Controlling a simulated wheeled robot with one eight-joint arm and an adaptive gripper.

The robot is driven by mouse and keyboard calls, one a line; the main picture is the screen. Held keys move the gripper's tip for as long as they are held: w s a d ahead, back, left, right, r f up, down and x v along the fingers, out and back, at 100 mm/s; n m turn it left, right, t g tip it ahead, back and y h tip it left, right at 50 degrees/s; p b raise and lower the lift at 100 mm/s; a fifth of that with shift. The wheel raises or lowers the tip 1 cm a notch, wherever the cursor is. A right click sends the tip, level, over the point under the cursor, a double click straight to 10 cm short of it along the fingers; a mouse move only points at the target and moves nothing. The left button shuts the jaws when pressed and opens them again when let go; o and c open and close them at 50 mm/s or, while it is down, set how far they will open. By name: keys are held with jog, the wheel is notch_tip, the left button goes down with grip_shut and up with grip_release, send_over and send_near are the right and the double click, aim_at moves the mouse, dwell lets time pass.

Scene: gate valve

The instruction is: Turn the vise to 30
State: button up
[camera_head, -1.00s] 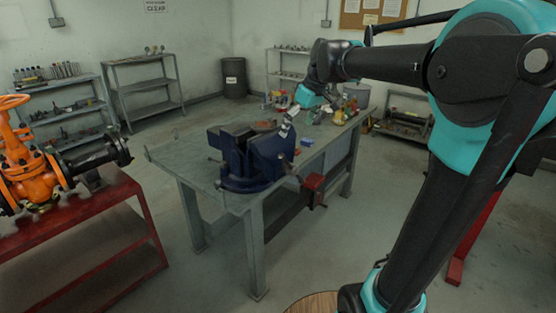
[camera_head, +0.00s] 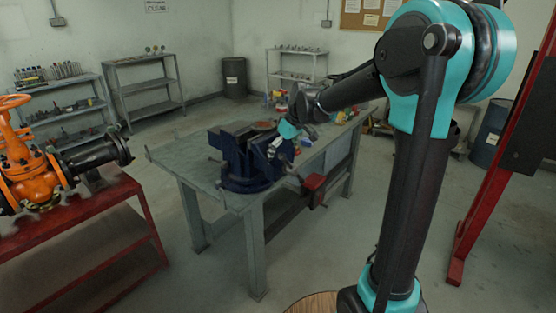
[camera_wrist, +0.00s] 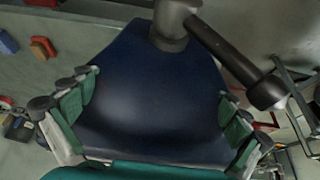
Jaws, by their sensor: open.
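The blue vise (camera_head: 238,158) stands on the corner of the grey workbench (camera_head: 185,152). In the wrist view its dark blue body (camera_wrist: 150,95) fills the middle. The vise's dark screw hub and handle bar (camera_wrist: 225,50) show at the top, the bar slanting down to the right to a knob. My gripper (camera_head: 272,152) is at the right side of the vise in the head view. In the wrist view my gripper (camera_wrist: 158,105) is open, its green-padded fingers spread left and right in front of the vise body. Whether the fingers touch it I cannot tell.
A red bench vise part (camera_head: 314,184) hangs at the workbench's front side. An orange gate valve (camera_head: 30,175) sits on a red stand (camera_head: 70,225) at the left. Small items lie farther along the bench. The floor between stand and workbench is clear.

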jog(key=shift+x, duration=1.45)
jog(key=c, duration=1.3)
jog(key=shift+d, duration=0.1)
